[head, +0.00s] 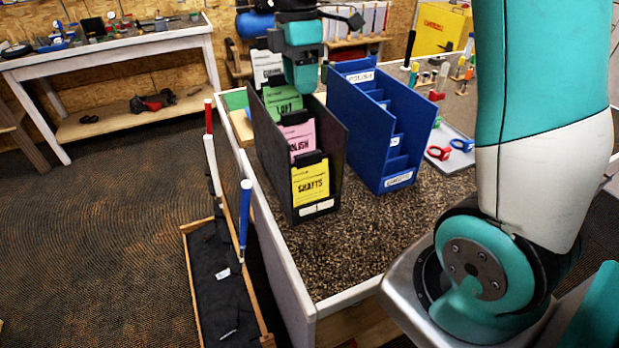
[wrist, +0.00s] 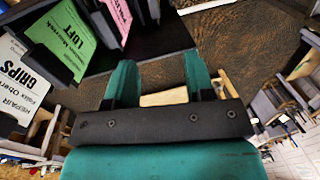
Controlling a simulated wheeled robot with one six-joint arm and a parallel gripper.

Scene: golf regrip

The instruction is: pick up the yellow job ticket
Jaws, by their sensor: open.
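The yellow job ticket (head: 310,183), printed SHAFTS, stands upright under a black clip in the front slot of a black stepped rack (head: 334,163). Behind it are a pink ticket (head: 302,137), a green ticket (head: 281,104) and a white ticket (head: 267,68). My gripper (head: 304,88) hangs over the back part of the rack, beside the green ticket and well behind the yellow one. In the wrist view, my gripper (wrist: 157,72) has its teal fingers apart with no ticket between them. That view shows green, pink and white tickets at upper left; the yellow ticket is out of it.
A blue stepped rack (head: 372,128) stands just right of the black one, with a narrow gap. A grey tray (head: 452,152) with red and blue rings lies farther right. The speckled bench top (head: 365,235) in front is clear. Clubs with coloured grips (head: 245,215) stand along the left edge.

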